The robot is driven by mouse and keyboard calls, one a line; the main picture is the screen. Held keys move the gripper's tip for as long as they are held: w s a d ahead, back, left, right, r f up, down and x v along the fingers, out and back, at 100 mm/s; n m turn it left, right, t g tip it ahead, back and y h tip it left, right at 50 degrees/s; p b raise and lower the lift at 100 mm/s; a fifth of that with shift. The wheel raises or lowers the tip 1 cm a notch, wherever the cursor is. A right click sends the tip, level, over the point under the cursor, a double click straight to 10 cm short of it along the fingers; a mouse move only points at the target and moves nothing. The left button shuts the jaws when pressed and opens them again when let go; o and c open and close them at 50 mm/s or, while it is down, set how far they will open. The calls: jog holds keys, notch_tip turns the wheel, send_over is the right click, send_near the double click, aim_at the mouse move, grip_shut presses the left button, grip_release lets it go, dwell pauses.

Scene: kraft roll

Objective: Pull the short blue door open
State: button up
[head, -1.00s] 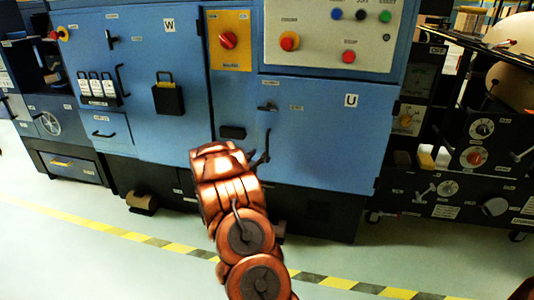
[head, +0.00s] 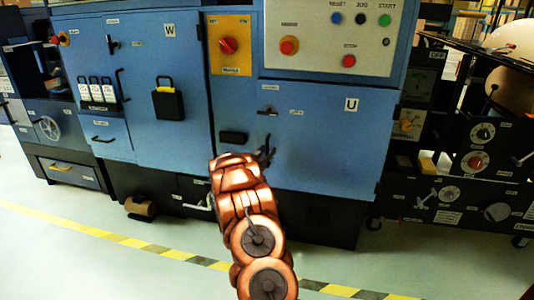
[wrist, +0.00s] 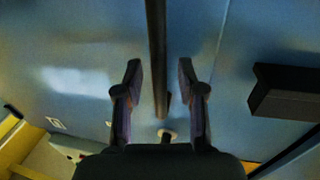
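The short blue door (head: 325,150), marked U, is on the lower right of the blue machine front and looks shut. Its dark bar handle (head: 270,147) is near the door's left edge, partly hidden by my gripper (head: 262,157). In the wrist view, the handle (wrist: 155,40) runs down between the two fingers of my gripper (wrist: 159,72). The fingers are open, one on each side of the bar, with a visible gap to each. I cannot tell from the head view whether anything touches.
A black block (head: 233,137) sticks out left of the handle and shows right of the fingers in the wrist view (wrist: 288,90). The tall door W (head: 150,60) is to the left. Above are a yellow switch panel (head: 230,62) and a button panel (head: 320,60). The floor in front is clear.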

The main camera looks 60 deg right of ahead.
jog(key=shift+c, duration=0.2)
grip_shut()
dwell(0.6)
